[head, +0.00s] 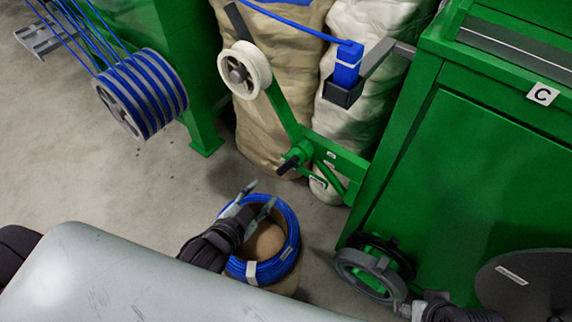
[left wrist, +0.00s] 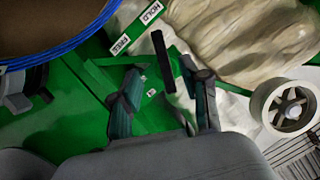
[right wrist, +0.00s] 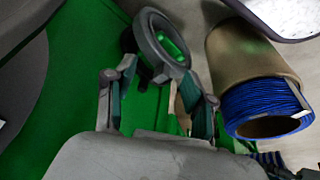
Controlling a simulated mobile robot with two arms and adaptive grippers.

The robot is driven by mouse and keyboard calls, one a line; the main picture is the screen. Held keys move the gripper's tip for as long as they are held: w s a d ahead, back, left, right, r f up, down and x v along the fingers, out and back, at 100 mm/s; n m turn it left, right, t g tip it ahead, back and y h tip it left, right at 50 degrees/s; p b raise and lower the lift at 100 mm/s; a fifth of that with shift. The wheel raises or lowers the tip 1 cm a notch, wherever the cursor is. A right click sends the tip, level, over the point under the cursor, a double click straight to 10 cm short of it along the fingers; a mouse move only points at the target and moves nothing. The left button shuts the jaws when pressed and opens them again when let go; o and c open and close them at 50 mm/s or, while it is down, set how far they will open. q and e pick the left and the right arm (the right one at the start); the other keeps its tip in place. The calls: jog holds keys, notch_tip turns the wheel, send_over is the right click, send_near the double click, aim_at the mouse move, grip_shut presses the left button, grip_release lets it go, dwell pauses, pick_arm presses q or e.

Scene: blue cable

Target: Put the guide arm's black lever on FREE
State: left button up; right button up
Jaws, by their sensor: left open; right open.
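The green guide arm (head: 285,115) carries a white pulley (head: 244,70) at its upper end. Its black lever (head: 289,164) sticks out near the arm's lower end. In the left wrist view the lever (left wrist: 162,60) is a dark bar beside the FREE label (left wrist: 124,43) and HOLD label (left wrist: 151,12). Its upper end in that picture lies nearer HOLD; I cannot tell its exact setting. My left gripper (head: 261,196) is open below the lever, above the blue coil. The lever appears between its fingertips (left wrist: 160,70) in the wrist view, without clear contact. My right gripper (right wrist: 160,72) is open.
A blue cable coil (head: 289,225) sits around a tan cylinder (head: 264,243). A grey ring (head: 362,268) on the green cabinet (head: 440,170) lies ahead of my right gripper. A blue-wound spool (head: 140,95) stands left. Pale sacks (head: 355,100) stand behind the guide arm.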

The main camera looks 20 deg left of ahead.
aim_at(281, 172)
pick_arm(q)
jog(key=b+x, duration=0.1)
jog(key=x, duration=0.6)
jog(key=shift+w+f+b, duration=0.1)
jog(key=shift+b, duration=0.3)
jog(key=b+x, duration=0.1)
jog(key=x, duration=0.4)
jog(key=shift+w, duration=0.2)
pick_arm(e)
jog(key=w+a+t+y, duration=0.1)
jog(key=w+a+t, duration=0.1)
jog(key=w, duration=0.4)
jog(key=shift+w+t, duration=0.3)
jog(key=shift+t, duration=0.6)
pick_arm(q)
jog(key=shift+c, duration=0.3)
pick_arm(e)
jog(key=shift+r, duration=0.1)
pick_arm(q)
grip_shut()
